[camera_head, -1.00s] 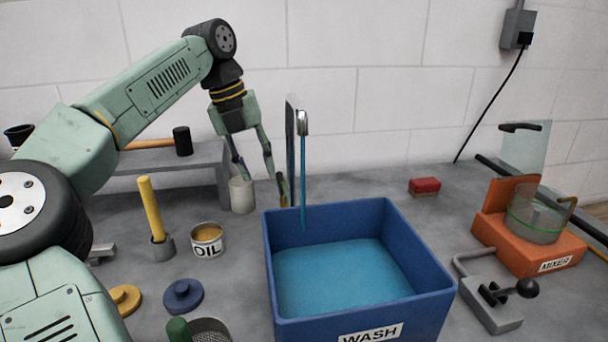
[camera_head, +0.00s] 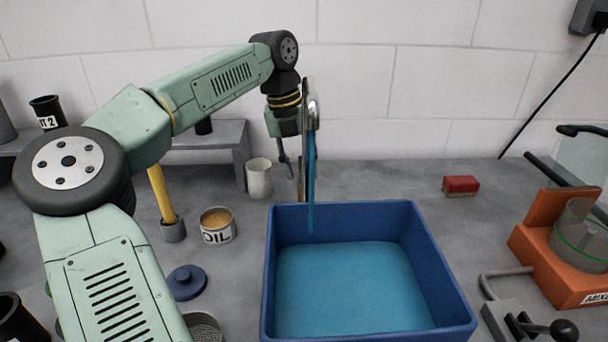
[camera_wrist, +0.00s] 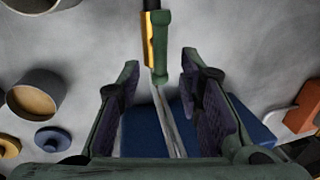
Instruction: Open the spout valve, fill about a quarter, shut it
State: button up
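The metal spout (camera_head: 312,108) stands behind the blue WASH basin (camera_head: 425,230), and a blue stream (camera_head: 311,185) runs from it into the basin. Blue liquid (camera_head: 345,285) covers the basin floor; its depth is hard to judge. In the head view my gripper (camera_head: 288,168) is behind and left of the spout, partly hidden by it. In the wrist view my gripper (camera_wrist: 160,78) is open, with a finger on each side of a green handle (camera_wrist: 159,60) with a yellow strip. The fingers look apart from it. The spout pipe (camera_wrist: 169,122) shows below the handle.
A pale cup (camera_head: 259,180) stands just left of my gripper, with an OIL can (camera_head: 218,236) nearer. A red block (camera_head: 461,185) lies right of the basin. The orange mixer (camera_head: 537,255) is farther right. Counter between basin and red block is clear.

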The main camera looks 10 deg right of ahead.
jog(key=shift+s+d+f, duration=0.1)
jog(key=shift+d+f, duration=0.1)
jog(key=shift+f, duration=0.65)
jog(key=shift+d+f, duration=0.15)
jog(key=shift+f, duration=0.7)
jog(key=shift+c, duration=0.6)
grip_shut()
jog(key=shift+p, duration=0.3)
